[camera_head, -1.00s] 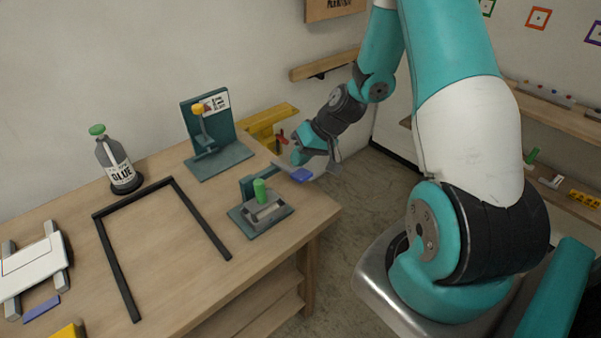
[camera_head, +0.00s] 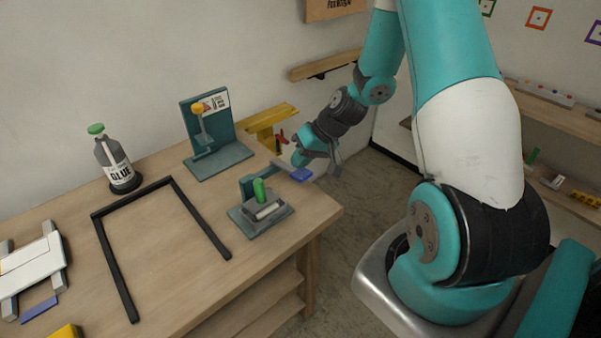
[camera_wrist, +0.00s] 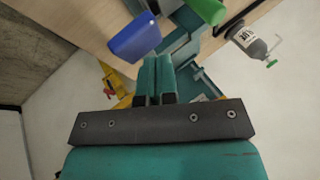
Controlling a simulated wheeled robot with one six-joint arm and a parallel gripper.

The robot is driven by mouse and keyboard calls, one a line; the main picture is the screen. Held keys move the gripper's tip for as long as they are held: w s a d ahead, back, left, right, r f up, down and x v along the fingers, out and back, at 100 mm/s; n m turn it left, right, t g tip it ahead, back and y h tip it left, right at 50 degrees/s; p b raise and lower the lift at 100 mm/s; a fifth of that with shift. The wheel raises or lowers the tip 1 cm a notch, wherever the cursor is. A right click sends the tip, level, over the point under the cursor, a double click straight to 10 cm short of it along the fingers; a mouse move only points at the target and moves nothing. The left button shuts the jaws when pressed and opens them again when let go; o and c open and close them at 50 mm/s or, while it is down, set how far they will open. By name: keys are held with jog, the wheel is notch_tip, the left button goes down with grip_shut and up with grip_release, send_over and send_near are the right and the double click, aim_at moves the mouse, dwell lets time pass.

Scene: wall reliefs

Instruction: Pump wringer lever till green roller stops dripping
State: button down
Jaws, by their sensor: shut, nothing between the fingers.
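The wringer sits near the table's right corner, with a teal base (camera_head: 246,222) and a grey block (camera_head: 266,211). Its green roller (camera_head: 260,190) stands up from it, leaning slightly. Its lever runs right to a blue handle (camera_head: 301,175) past the table edge. My gripper (camera_head: 299,159) is just above and behind the blue handle. In the wrist view my gripper (camera_wrist: 156,62) has its fingers together and empty; the blue handle (camera_wrist: 135,38) is beside the tips, and the green roller (camera_wrist: 208,9) is farther off at the top. Drips are too small to tell.
A teal stand with a yellow-knobbed lever (camera_head: 198,108) is behind the wringer. A glue bottle (camera_head: 113,160) stands at the back left. A black U-shaped frame (camera_head: 112,257) lies mid-table. The space right of the table is open floor.

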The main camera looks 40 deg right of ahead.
aim_at(308, 171)
jog(key=shift+s+f+b, duration=0.2)
jog(key=shift+f+b, duration=0.45)
jog(key=shift+f, duration=0.15)
jog(key=shift+s+f+b, duration=0.25)
jog(key=shift+f+b, duration=0.45)
jog(key=shift+f, duration=0.1)
jog(key=shift+s+f+b, duration=0.2)
jog(key=shift+f+b, duration=0.45)
jog(key=shift+f, duration=0.15)
dwell(1.9)
dwell(0.5)
jog(key=shift+w+r+p, duration=0.25)
jog(key=shift+r+p, duration=0.5)
jog(key=shift+r, duration=0.2)
jog(key=shift+w+r+p, duration=0.3)
jog(key=shift+r+p, duration=0.4)
jog(key=shift+r, duration=0.2)
jog(key=shift+w+r+p, duration=0.25)
jog(key=shift+r+p, duration=0.5)
jog(key=shift+r, duration=0.2)
jog(key=shift+r, duration=0.1)
jog(key=shift+w+r+p, duration=0.2)
jog(key=shift+r+p, duration=0.4)
jog(key=shift+r, duration=0.2)
jog(key=shift+w+r+p, duration=0.25)
jog(key=shift+r+p, duration=0.4)
jog(key=shift+r, duration=0.1)
jog(key=shift+w+r+p, duration=0.2)
jog(key=shift+r+p, duration=0.4)
jog(key=shift+r, duration=0.2)
